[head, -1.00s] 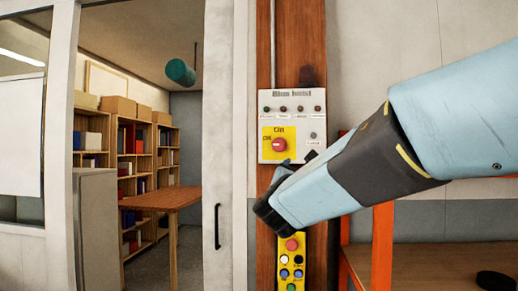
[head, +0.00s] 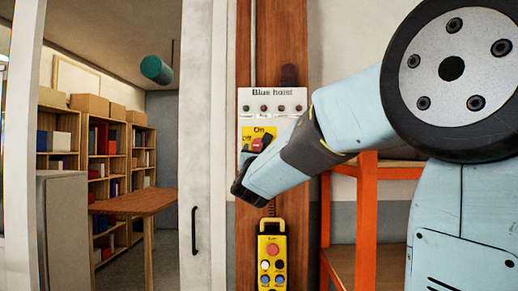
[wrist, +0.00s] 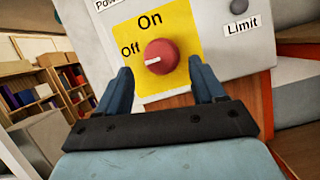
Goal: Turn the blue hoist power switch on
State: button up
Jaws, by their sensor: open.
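The blue hoist panel (head: 272,103) is a white box labelled "Blue hoist" on a wooden post. Its power switch is a red rotary knob (wrist: 159,56) on a yellow plate (wrist: 182,21) marked "On" and "Off". The knob's white pointer line points left, toward "Off". In the head view my arm partly covers the yellow plate and the knob. My gripper (wrist: 163,85) is open, its two fingers reaching toward the panel on either side of the knob's lower part. The knob appears beyond the fingertips; I cannot tell whether they touch it.
A yellow pendant control (head: 271,262) with several buttons hangs below the panel. An orange-framed shelf (head: 366,215) stands right of the post. A white sliding door with a black handle (head: 194,231) is at left, with a table (head: 135,203) and bookshelves beyond.

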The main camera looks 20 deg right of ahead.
aim_at(259, 146)
jog(key=shift+x, duration=2.05)
jog(key=c, duration=0.9)
